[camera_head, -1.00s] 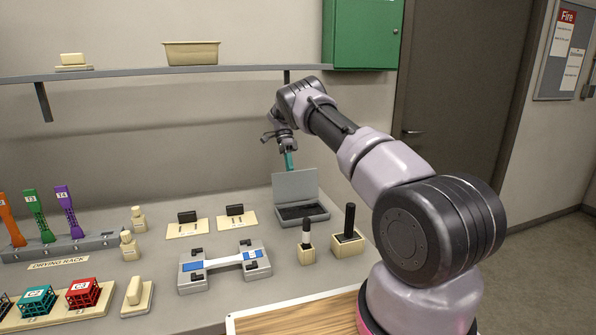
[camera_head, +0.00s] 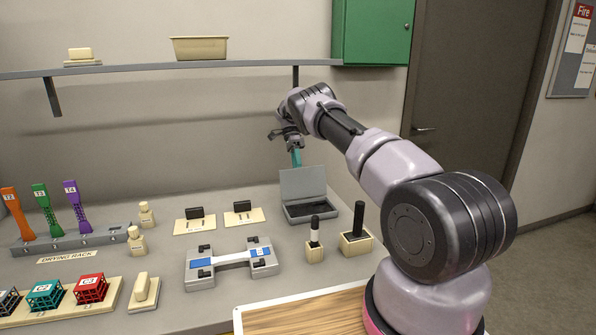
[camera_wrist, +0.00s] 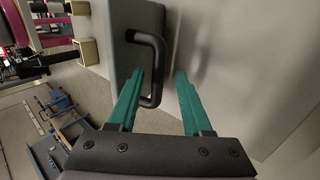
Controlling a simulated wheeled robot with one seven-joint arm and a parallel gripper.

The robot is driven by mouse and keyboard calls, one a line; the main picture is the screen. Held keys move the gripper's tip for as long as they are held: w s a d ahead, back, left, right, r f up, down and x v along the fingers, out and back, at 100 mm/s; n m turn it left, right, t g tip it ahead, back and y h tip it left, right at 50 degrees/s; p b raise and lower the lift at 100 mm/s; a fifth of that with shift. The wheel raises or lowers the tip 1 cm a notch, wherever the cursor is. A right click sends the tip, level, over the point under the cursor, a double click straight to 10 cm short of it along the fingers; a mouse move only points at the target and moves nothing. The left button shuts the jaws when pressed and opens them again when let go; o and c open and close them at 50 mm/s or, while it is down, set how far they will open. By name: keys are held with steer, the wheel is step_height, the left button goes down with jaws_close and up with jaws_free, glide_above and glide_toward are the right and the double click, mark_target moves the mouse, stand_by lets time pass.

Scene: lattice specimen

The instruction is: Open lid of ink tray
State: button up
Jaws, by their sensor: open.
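The ink tray (camera_head: 306,209) is a grey box with a dark interior on the bench, below my gripper. Its lid (camera_head: 303,182) stands raised, tilted back toward the wall. In the wrist view the lid (camera_wrist: 121,40) carries a dark bar handle (camera_wrist: 157,72). My gripper (camera_head: 296,158) is just above the lid's top edge. Its two teal fingers also show in the wrist view (camera_wrist: 162,76), open and apart. The handle's lower end lies close to the left finger; I cannot tell whether they touch. The handle is hidden in the head view.
Two stamps, one with a grey top (camera_head: 315,230) and one black-handled (camera_head: 357,228), stand in front of the tray. A grey and blue fixture (camera_head: 232,264) and a drying rack (camera_head: 75,240) lie further left. The wall is close behind the gripper.

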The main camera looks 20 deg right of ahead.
step_height(320, 180, up, 10)
stand_by(0.6)
